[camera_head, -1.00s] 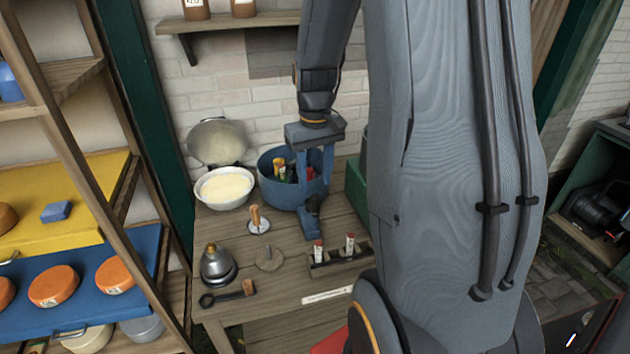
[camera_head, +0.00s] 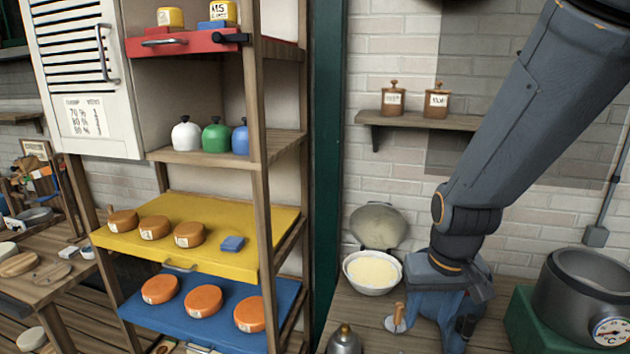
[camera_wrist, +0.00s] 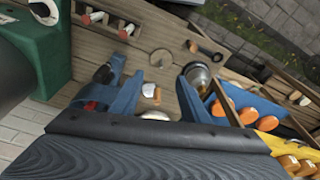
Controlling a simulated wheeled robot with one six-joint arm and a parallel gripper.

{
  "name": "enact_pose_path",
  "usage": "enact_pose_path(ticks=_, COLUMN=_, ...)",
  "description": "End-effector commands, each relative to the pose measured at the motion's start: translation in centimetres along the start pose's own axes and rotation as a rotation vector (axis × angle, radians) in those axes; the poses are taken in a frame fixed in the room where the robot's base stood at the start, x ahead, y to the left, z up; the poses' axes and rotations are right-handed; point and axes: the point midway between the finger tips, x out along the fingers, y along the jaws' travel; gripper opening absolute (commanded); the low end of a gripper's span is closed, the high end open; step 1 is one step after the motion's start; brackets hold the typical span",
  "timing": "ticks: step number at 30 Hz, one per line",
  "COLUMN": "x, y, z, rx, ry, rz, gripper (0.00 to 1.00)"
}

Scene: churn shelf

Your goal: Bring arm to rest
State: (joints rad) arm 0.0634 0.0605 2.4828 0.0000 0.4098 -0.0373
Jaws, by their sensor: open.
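My gripper (camera_head: 446,322) hangs over the workbench at the lower right of the head view, in front of the white bowl's right side. Its two blue fingers stand apart in the wrist view (camera_wrist: 155,92), with nothing held between them. My grey arm slopes down to it from the upper right. A small wooden-handled tool (camera_head: 398,318) stands on the bench left of the gripper in the head view. Part of the bench behind the gripper is hidden.
A white bowl (camera_head: 372,272) sits behind the gripper. A metal pot with a dial (camera_head: 588,295) stands on a green box (camera_head: 512,325) to the right. A cheese rack with a yellow shelf (camera_head: 205,250) and a blue shelf (camera_head: 140,308) is left. A wall shelf (camera_head: 420,119) holds two jars.

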Motion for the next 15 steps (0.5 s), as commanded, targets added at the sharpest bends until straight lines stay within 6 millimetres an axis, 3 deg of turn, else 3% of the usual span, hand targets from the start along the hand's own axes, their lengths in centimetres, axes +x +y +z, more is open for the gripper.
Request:
enact_pose_path(ticks=4, x=-0.2, y=-2.7, z=2.3, rx=-0.031, ry=0.046, rz=-0.015, gripper=0.41)
enact_pose_path(ticks=15, x=6.3, y=-2.5, z=2.7, rx=-0.024, ry=-0.007, rz=-0.013, gripper=0.41)
